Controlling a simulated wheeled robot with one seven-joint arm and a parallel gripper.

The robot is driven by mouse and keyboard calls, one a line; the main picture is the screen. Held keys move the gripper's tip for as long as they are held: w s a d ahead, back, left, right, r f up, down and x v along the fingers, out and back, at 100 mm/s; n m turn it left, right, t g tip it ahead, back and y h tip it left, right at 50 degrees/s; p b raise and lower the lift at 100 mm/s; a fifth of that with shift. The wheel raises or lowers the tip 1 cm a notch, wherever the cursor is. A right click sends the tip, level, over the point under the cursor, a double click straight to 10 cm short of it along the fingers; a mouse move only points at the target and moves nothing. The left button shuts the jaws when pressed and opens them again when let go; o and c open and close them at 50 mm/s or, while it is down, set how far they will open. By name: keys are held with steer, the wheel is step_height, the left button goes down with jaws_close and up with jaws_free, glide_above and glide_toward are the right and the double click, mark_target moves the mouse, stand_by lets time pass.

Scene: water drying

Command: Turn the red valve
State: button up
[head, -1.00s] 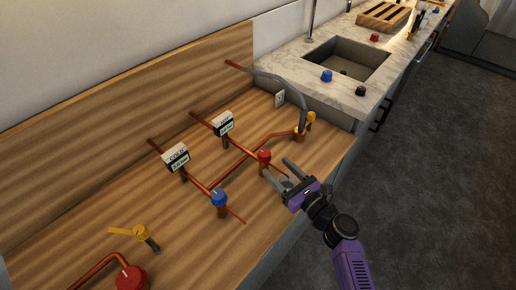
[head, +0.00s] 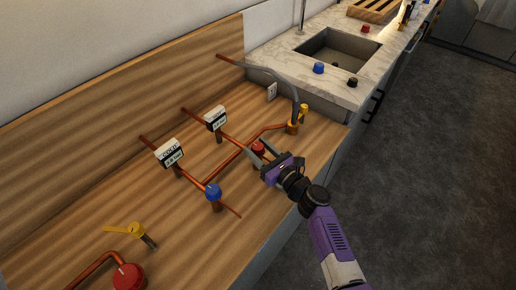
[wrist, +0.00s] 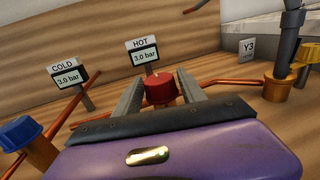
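The red valve (head: 258,148) is a small red knob on the copper pipe below the HOT gauge. It also shows in the wrist view (wrist: 160,89), between the two grey fingers. My gripper (head: 259,152) is open, with one finger on each side of the red knob. In the wrist view a finger (wrist: 131,96) stands left of the knob and another right of it, with small gaps visible. The lower part of the valve is hidden behind my purple gripper body. The HOT gauge (wrist: 142,52) reads 3.0 bar.
A blue valve (head: 213,191) stands on the parallel pipe to the left, under the COLD gauge (wrist: 67,77). A yellow-handled valve (head: 302,113) stands to the right by a grey hose. A large red wheel (head: 129,278) is at the lower left. Bare wood lies between the pipes.

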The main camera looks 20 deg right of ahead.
jaws_close()
steer(key=shift+f+m+h+b, duration=0.1)
steer(key=shift+m+h+b, duration=0.2)
steer(key=shift+h+b, duration=0.15)
steer(key=shift+a+f+t+h+b, duration=0.1)
steer(key=shift+t+h+b, duration=0.15)
steer(key=shift+t+b, duration=0.1)
steer(key=m+h+b, duration=0.3)
steer(key=h+b, duration=0.1)
steer(key=shift+a+f+t, duration=0.1)
steer(key=shift+t, duration=0.25)
steer(key=m+h+b, duration=0.4)
steer(key=h+b, duration=0.1)
steer(key=h, duration=0.1)
steer(key=shift+r+m+g+h+b, duration=0.15)
steer(key=shift+m+g+h+b, duration=0.5)
steer(key=shift+h, duration=0.45)
steer(key=shift+r+m+g+h+b, duration=0.1)
steer(key=shift+m+g+h+b, duration=0.5)
steer(key=shift+h, duration=0.5)
steer(key=shift+m, duration=0.25)
steer(key=shift+o, duration=2)
jaws_free()
